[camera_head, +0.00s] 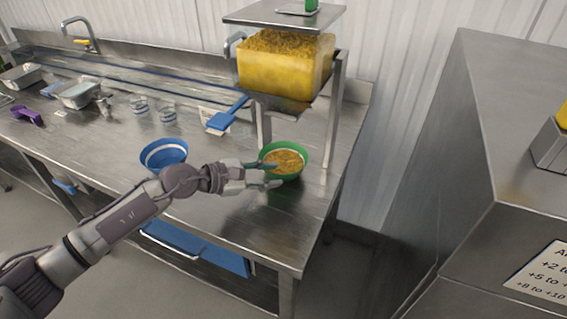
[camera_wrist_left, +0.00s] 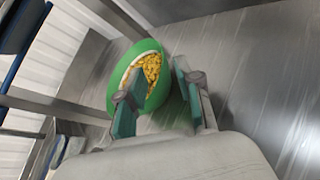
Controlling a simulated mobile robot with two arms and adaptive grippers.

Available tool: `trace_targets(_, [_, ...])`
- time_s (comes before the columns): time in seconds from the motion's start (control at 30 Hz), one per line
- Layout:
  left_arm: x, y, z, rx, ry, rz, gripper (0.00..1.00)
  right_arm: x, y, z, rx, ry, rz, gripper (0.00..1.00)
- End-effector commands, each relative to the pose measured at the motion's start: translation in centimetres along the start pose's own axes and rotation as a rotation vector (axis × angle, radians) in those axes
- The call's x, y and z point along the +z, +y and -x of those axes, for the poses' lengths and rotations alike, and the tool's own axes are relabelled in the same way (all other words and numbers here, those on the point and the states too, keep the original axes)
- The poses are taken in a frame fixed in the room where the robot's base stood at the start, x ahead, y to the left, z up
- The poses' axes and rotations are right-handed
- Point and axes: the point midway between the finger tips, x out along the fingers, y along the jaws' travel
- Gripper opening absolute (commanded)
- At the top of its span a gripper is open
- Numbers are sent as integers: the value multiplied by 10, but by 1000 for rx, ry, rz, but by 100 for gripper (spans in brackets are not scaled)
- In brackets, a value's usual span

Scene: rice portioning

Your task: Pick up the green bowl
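The green bowl (camera_head: 297,148) stands upright on the steel counter below the dispenser and holds yellow-orange food. My left gripper (camera_head: 272,174) is at the bowl's left, near side with its fingers apart. In the left wrist view the green bowl (camera_wrist_left: 122,72) lies ahead of the open left gripper (camera_wrist_left: 160,95). One finger overlaps the bowl's rim in that view and the other is to its right; I cannot tell whether either touches it. My right gripper is not in view.
A blue bowl (camera_head: 163,153) stands left of my gripper. The dispenser (camera_head: 285,70) full of yellow food rises behind the green bowl on metal posts. A blue scoop (camera_head: 226,116), glasses and metal trays (camera_head: 80,94) lie farther left. A tall steel cabinet (camera_head: 445,130) stands to the right.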

Motion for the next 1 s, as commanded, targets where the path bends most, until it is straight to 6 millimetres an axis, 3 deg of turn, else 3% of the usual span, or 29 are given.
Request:
trace_targets(0.17, [4, -1, -27, -2, -3, 3, 35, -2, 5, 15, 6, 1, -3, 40])
trace_targets(0.3, [2, -2, -43, -1, -3, 1, 35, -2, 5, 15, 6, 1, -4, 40])
trace_targets(0.57, [1, -2, -47, 0, -2, 0, 35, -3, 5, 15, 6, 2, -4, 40])
trace_targets(0.8, [1, -2, -47, -1, -3, 1, 0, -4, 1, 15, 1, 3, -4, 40])
trace_targets(1.0, [0, -3, -47, -1, -2, 2, 0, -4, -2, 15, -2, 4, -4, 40])
